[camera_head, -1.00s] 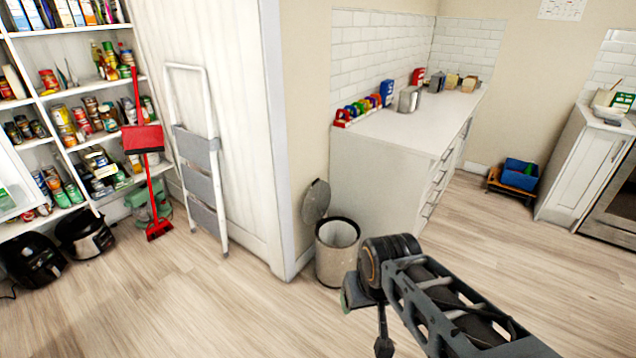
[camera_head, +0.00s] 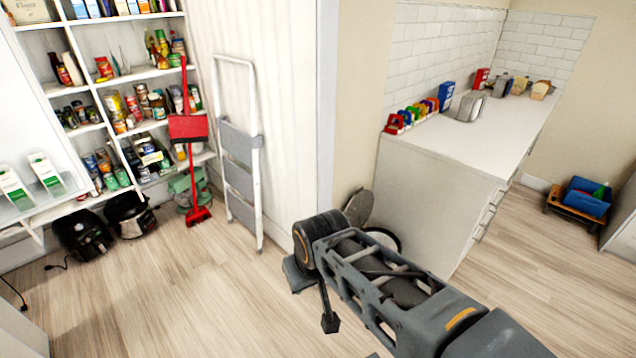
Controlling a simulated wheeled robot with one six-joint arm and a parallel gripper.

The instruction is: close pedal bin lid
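The pedal bin's round grey lid (camera_head: 359,206) stands raised, tilted up near the wall corner. The dark rim of the pedal bin (camera_head: 397,240) shows just right of and below the lid. My arm crosses in front and hides most of the bin's body. My gripper (camera_head: 330,322) seems to be the small dark end hanging below the arm's joint, left of and nearer than the bin. It looks empty and apart from the lid. Its fingers are too small to tell open from shut.
A white counter (camera_head: 455,150) stands right of the bin, and a wall corner is behind it. A folded step ladder (camera_head: 240,165) and a red broom (camera_head: 190,130) lean at the left. A blue crate (camera_head: 587,197) sits at far right. The wooden floor at front left is clear.

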